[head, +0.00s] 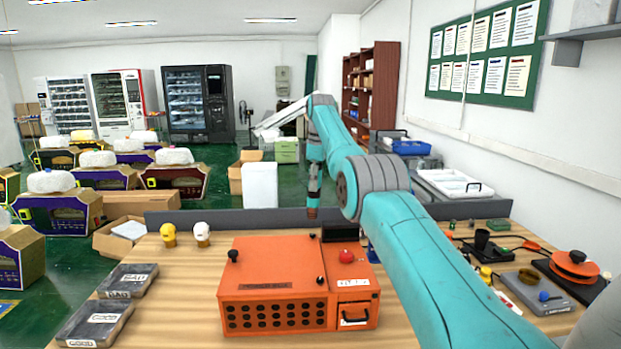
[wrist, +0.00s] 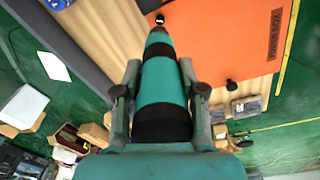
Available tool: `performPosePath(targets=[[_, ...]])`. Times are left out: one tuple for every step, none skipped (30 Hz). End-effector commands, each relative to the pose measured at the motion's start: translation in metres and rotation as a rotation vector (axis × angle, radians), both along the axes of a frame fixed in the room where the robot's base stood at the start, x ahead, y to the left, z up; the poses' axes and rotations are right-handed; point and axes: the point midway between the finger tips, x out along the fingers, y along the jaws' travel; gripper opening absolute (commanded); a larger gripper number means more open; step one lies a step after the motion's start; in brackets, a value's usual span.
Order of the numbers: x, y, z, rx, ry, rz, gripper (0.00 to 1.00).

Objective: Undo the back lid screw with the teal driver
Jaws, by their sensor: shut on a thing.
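The orange machine (head: 270,270) stands on the wooden table, with a flat orange lid on top. My gripper (head: 314,182) points down beyond the machine's back edge, above the table's rear. In the wrist view my gripper (wrist: 160,78) is shut around the teal driver (wrist: 163,82), which has black bands. Its narrow dark tip points away from the fingers, beside the machine's orange top (wrist: 225,40). I see no contact between tip and screw.
A black knob (head: 233,256) rises at the lid's left, and a red button (head: 347,256) and dark screen (head: 338,233) sit at the right. Dark boxes (head: 128,281) lie left. A low grey divider (head: 260,220) edges the table.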

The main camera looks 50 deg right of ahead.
Motion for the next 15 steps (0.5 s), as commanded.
performPosePath(targets=[[0.0,0.0,-0.001,-0.001,0.0,0.0,0.0],[0.0,0.0,-0.002,-0.001,0.0,0.0,0.0],[0.0,-0.001,-0.005,0.0,0.0,0.0,0.0],[0.0,-0.001,-0.007,0.0,0.0,0.0,0.0],[0.001,-0.001,-0.008,-0.001,-0.001,0.0,0.0],[0.001,-0.001,-0.012,-0.001,-0.001,0.0,0.0],[0.001,-0.001,-0.014,-0.001,-0.001,0.0,0.0],[0.001,-0.001,-0.017,0.0,0.0,0.0,0.0],[0.0,0.0,-0.02,0.0,0.0,0.0,0.0],[0.0,0.0,-0.023,-0.001,-0.001,0.0,0.0],[0.0,0.0,-0.024,-0.001,-0.001,0.0,0.0],[0.0,0.0,-0.028,-0.001,0.0,0.0,0.0],[0.0,0.0,-0.03,-0.001,-0.001,0.0,0.0],[0.0,0.0,-0.033,-0.001,-0.001,0.0,0.0],[0.0,0.0,-0.036,0.0,0.0,0.0,0.0]])
